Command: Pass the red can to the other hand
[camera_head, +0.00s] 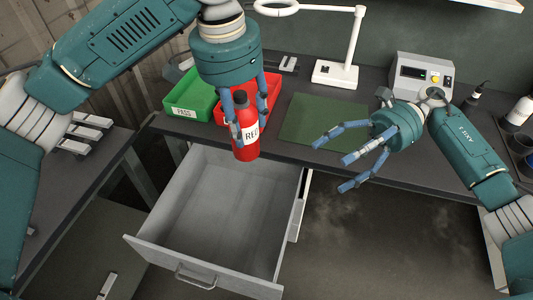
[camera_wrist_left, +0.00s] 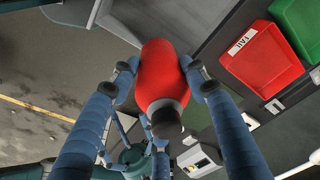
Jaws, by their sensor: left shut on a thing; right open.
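The red can (camera_head: 246,140) has a white label and a dark cap, and it hangs upright in my left gripper (camera_head: 247,115). The left fingers are shut around it, above the front edge of the bench and the open drawer. In the left wrist view the can (camera_wrist_left: 162,80) sits between the left fingers (camera_wrist_left: 165,85), with its cap towards the camera. My right gripper (camera_head: 345,155) is open and empty to the right of the can, with its fingers pointing left towards it. A clear gap separates the right fingers from the can.
An open empty drawer (camera_head: 150,247) is below the can. A green tray (camera_head: 190,112) marked PASS and a red tray (camera_head: 272,88) stand on the bench behind. A green mat (camera_head: 305,110), a white lamp (camera_head: 335,75) and a grey device (camera_head: 421,72) are further right.

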